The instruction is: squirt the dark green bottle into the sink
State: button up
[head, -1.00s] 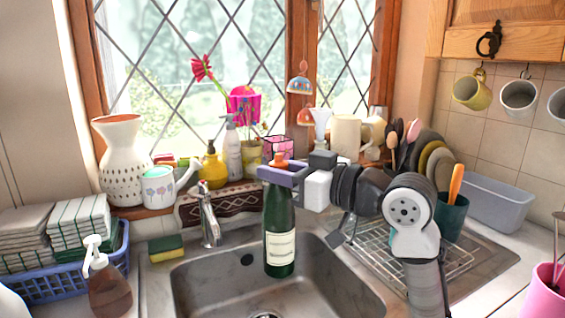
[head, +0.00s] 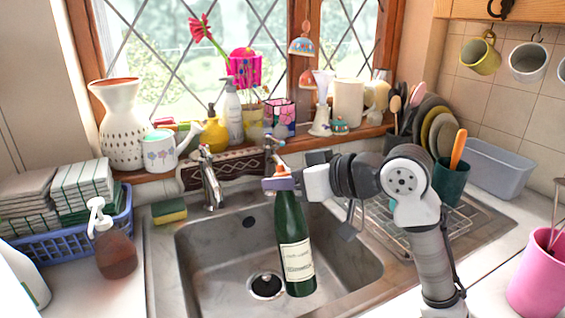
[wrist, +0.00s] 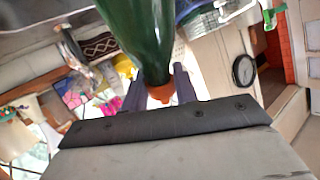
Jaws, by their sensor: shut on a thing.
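The dark green bottle (head: 290,235) with a pale label hangs over the sink (head: 205,262), tilted slightly, its base lower right in the picture. Its orange top (head: 281,171) is uppermost. My gripper (head: 279,184) is shut on the bottle's neck just below that top. In the wrist view the green glass (wrist: 148,35) and orange top (wrist: 162,93) show between my two fingers. The drain (head: 266,285) is visible left of the bottle's base. I see no liquid coming out. I cannot tell how far the base is above the sink floor.
The tap (head: 209,180) stands behind the sink, with a sponge (head: 169,211) to its left. A soap bottle (head: 112,245) and a blue basket (head: 75,230) are at left. A wire rack (head: 400,235) and a dark green cup (head: 452,183) are at right. The sink's left half is clear.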

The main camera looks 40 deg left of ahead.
jog(key=f+m+g+h, duration=0.1)
jog(key=f+h, duration=0.1)
jog(key=f, duration=0.1)
jog(key=f+m+g+h+p, duration=0.1)
jog(key=f+h, duration=0.2)
jog(key=f, duration=0.1)
jog(key=d+f+m+h, duration=0.1)
jog(key=f+h, duration=0.1)
jog(key=f, duration=0.2)
jog(key=shift+s+d+f+g, duration=0.1)
jog(key=shift+s+f+g, duration=0.15)
jog(key=shift+s+g, duration=0.15)
notch_tip(320, 180, down, 6)
jog(key=m+g+h+p, duration=0.2)
jog(key=g+h+p, duration=0.2)
jog(key=h+p, duration=0.3)
jog(key=shift+m+h+p, duration=0.4)
jog(key=shift+p, duration=1.85)
jog(key=shift+w, duration=0.1)
